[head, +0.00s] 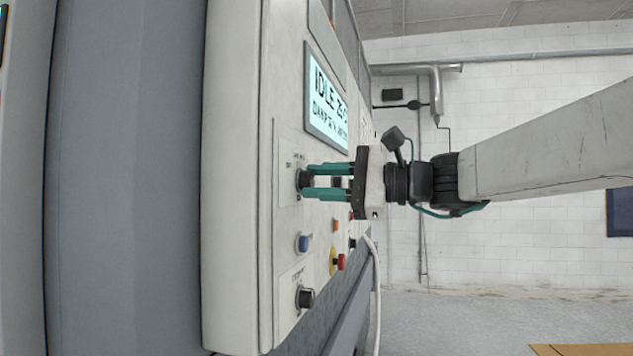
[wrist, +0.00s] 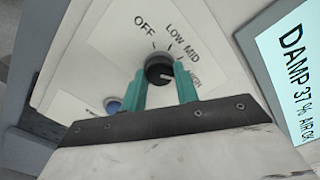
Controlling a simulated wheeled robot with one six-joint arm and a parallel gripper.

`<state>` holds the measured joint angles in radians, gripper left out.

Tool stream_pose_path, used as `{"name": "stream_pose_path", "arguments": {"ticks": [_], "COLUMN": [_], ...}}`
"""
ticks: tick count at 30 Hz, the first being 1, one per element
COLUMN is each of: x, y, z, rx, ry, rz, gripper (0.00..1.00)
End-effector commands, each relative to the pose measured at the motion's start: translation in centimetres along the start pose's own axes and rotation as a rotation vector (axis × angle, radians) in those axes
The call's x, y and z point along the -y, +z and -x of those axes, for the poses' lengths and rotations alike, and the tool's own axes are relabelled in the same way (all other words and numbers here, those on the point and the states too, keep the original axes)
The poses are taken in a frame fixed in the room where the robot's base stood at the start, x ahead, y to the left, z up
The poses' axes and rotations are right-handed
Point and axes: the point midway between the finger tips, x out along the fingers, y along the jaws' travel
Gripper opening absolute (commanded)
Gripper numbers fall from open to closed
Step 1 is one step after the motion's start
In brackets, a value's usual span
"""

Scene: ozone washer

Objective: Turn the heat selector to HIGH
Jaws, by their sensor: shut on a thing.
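The heat selector is a round black knob (head: 302,180) on the pale control panel (head: 235,180). In the wrist view the knob (wrist: 159,66) has the labels OFF, LOW, MID and HIGH around it. A pale mark on its face seems to point right, toward the HIGH side; its exact setting is hard to tell. My gripper (head: 311,182) reaches the panel from the right in the head view. Its two teal fingers are shut on the knob, one on each side, as the wrist view also shows (wrist: 161,75). The fingers cover part of the dial and the HIGH label.
A lit display (head: 326,100) reading IDLE sits beside the selector. A blue button (head: 303,243), a red button with a yellow ring (head: 337,262) and another black knob (head: 305,298) are on the same panel. A pale hose (head: 377,285) hangs nearby.

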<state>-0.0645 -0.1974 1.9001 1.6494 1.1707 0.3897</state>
Motion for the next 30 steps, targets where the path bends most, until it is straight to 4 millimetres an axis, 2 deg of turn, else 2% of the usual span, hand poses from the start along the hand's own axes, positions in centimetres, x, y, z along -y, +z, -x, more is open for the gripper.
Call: {"name": "stream_pose_path", "arguments": {"ticks": [19, 20, 21, 22, 30], "x": [0.26, 0.26, 0.26, 0.24, 0.11], "y": [-0.17, -0.17, -0.16, -0.15, -0.02], "z": [0.11, 0.11, 0.11, 0.1, 0.06], "rx": [-0.007, -0.007, -0.007, -0.007, -0.002], "ry": [-0.008, -0.008, -0.008, -0.007, -0.004], "rz": [-0.05, -0.05, -0.049, -0.049, -0.049], "gripper": [0.07, 0.36, 0.47, 0.52, 0.52]}}
